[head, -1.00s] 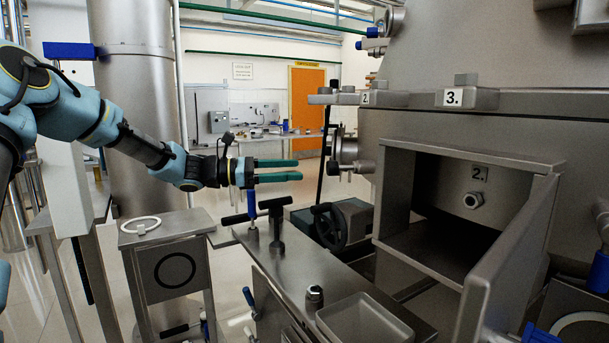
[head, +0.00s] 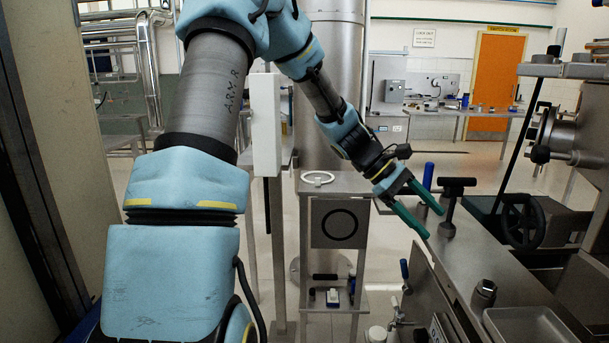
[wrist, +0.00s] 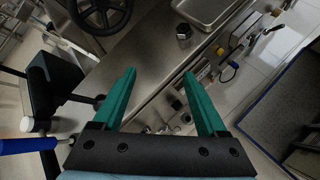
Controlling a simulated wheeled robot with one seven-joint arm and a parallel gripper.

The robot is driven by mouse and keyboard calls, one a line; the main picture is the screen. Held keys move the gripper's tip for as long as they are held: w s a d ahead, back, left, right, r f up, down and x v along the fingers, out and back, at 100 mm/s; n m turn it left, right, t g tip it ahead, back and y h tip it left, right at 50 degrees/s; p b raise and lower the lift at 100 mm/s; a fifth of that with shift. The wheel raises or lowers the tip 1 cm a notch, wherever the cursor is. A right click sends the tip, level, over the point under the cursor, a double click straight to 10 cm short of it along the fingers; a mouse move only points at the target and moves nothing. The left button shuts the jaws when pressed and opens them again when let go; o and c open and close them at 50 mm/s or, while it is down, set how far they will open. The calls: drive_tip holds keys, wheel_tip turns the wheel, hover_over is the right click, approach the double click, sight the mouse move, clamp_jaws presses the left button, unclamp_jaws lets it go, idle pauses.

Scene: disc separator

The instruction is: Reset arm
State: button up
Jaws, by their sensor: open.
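My blue arm (head: 200,95) reaches from the lower left of the head view toward the centre. My gripper (head: 436,222) has two green fingers, spread apart with nothing between them. It points down and to the right, beside the left end of the steel bench. In the wrist view the gripper (wrist: 158,75) is also open and empty, over the bench edge. A black T-handled tool (head: 451,205) and a blue-handled tool (head: 428,177) stand upright close to the fingers. Whether the fingers touch them is unclear. Both tools also show at the left of the wrist view.
A small steel stand (head: 345,188) with a white ring (head: 318,177) on top is left of the gripper. The steel bench (head: 470,262) holds a hex nut (head: 484,293) and a tray (head: 525,325). A black handwheel (head: 523,220) is behind. Open floor lies at the back centre.

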drive_tip(key=s+a+f+m+t+y, duration=0.1)
drive_tip(key=a+m+t+y, duration=0.1)
drive_tip(key=a, duration=0.9)
drive_tip(key=s+a+f+m+t+y, duration=0.2)
drive_tip(key=a+m+y, duration=0.1)
drive_tip(key=a, duration=0.8)
drive_tip(key=s+a+f+m+t+y, duration=0.1)
drive_tip(key=s+a+m+t+y, duration=0.1)
drive_tip(key=a, duration=0.9)
drive_tip(key=shift+s+f+m+y, duration=0.2)
drive_tip(key=shift+f+m+y, duration=0.1)
drive_tip(key=shift+y, duration=0.6)
